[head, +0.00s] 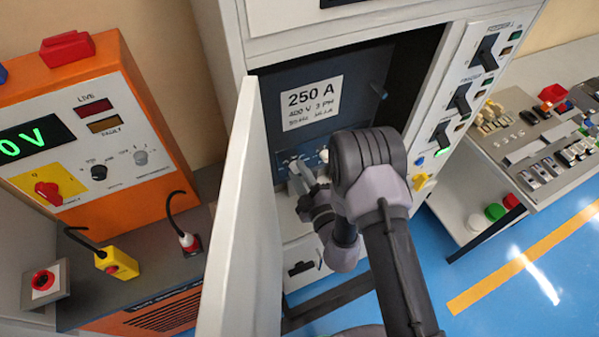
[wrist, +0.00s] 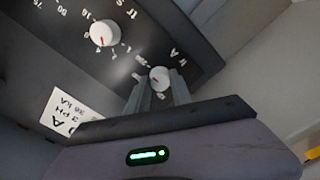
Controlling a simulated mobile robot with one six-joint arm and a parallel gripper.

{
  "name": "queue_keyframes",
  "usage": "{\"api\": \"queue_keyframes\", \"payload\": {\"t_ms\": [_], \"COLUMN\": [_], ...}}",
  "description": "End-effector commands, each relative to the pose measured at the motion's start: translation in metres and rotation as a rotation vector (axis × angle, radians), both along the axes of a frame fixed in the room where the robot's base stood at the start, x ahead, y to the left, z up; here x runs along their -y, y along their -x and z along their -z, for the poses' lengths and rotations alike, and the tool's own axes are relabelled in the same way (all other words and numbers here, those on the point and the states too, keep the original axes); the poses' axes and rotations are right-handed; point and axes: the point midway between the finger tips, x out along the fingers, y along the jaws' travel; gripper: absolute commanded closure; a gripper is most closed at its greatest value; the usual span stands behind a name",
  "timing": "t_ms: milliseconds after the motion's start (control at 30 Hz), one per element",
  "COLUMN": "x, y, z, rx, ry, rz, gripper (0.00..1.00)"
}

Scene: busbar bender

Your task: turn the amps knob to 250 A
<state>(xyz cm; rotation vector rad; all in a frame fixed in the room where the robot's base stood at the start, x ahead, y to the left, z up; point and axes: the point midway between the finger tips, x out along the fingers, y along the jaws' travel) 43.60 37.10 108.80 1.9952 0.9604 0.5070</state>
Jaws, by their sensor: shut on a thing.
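The knob marked with an A (wrist: 160,77), white with a short red pointer, sits on the dark panel in the wrist view. My gripper (wrist: 160,88) is shut on it, one finger at each side. The printed scale around it is partly hidden and too small to read surely. In the head view my gripper (head: 303,172) reaches into the open cabinet, low on the panel, below a white label reading 250 A (head: 312,102). My wrist hides part of the panel there.
A second white knob (wrist: 103,33) with a red pointer sits beside it. The open cabinet door (head: 243,220) stands close left of my arm. A column of dark switches (head: 460,98) is to the right. An orange unit (head: 110,130) stands at the left.

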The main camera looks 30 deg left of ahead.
Motion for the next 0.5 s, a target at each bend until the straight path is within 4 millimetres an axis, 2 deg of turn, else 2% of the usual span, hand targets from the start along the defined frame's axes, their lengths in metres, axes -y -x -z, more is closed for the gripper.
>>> {"api": "queue_keyframes", "payload": {"t_ms": [400,433,500], "x": [-0.0014,-0.0014,-0.0012], "y": [-0.0012,-0.0012,-0.0011], "z": [-0.0031,-0.0031,-0.0028], "rx": [-0.001,-0.001,-0.001], "ry": [-0.01,-0.01,-0.009], "rz": [-0.001,-0.001,0.0], "gripper": [1.0,0.71,0.58]}}
